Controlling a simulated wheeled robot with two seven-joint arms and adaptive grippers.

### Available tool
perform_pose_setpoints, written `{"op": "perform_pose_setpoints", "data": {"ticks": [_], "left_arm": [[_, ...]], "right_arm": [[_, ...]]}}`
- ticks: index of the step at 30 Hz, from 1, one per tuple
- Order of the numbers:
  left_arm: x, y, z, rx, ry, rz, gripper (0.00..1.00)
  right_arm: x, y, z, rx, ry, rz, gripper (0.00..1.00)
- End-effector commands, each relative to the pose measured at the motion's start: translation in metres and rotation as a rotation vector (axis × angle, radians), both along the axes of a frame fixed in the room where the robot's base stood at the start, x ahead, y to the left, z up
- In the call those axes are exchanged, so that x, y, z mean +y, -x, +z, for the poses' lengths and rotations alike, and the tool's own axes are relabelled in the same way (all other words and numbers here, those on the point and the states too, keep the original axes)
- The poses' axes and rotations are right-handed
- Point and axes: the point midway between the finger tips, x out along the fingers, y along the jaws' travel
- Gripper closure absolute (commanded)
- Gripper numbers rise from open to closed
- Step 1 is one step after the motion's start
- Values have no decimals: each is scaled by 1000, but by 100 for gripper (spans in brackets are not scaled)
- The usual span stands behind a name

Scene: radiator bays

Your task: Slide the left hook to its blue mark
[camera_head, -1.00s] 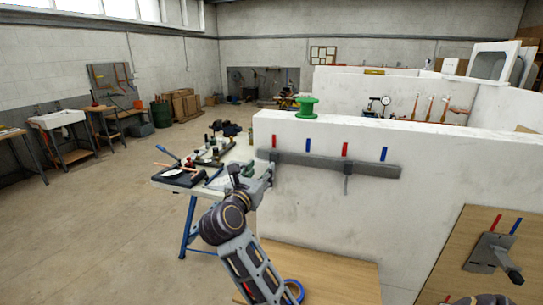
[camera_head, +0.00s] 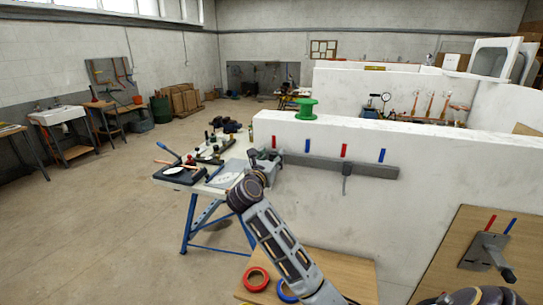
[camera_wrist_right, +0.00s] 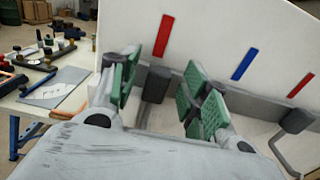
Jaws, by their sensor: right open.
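The left hook (camera_wrist_right: 156,84) is a dark block on the grey rail (camera_head: 345,166), under a red mark (camera_wrist_right: 163,36). Its blue mark (camera_wrist_right: 243,64) is on the wall to the right; it also shows in the head view (camera_head: 307,145). My right gripper (camera_head: 267,160) is at the rail's left end and hides the left hook in the head view. In the wrist view its green-padded fingers (camera_wrist_right: 160,72) are open, one on each side of the hook. The hook looks closer to the left finger; contact cannot be told. My left gripper is not in view.
A second hook (camera_head: 346,183) hangs farther right on the rail, below another red mark (camera_head: 344,151). A cluttered workbench (camera_head: 228,181) stands left of the wall. A green spool (camera_head: 307,110) sits on the wall top. A lever plate (camera_head: 484,251) is at lower right.

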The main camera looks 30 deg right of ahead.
Motion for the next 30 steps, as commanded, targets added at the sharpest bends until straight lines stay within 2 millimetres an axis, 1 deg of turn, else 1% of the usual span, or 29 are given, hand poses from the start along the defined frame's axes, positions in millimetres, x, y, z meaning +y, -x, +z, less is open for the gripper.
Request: {"op": "perform_pose_setpoints", "data": {"ticks": [4, 12, 13, 21, 24, 30], "left_arm": [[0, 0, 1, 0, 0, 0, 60], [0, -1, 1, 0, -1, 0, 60], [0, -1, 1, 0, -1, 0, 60], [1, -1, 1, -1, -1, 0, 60], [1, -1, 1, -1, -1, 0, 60], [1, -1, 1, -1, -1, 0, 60]], "right_arm": [[-4, -3, 1, -1, 0, 0, 54], [-4, -3, 0, -1, -1, 0, 54], [-4, -3, 0, -1, -1, 0, 55], [-4, -3, 0, -1, -1, 0, 90], [-4, -3, 0, 0, -1, 0, 100], [-4, -3, 0, 0, -1, 0, 100]]}}
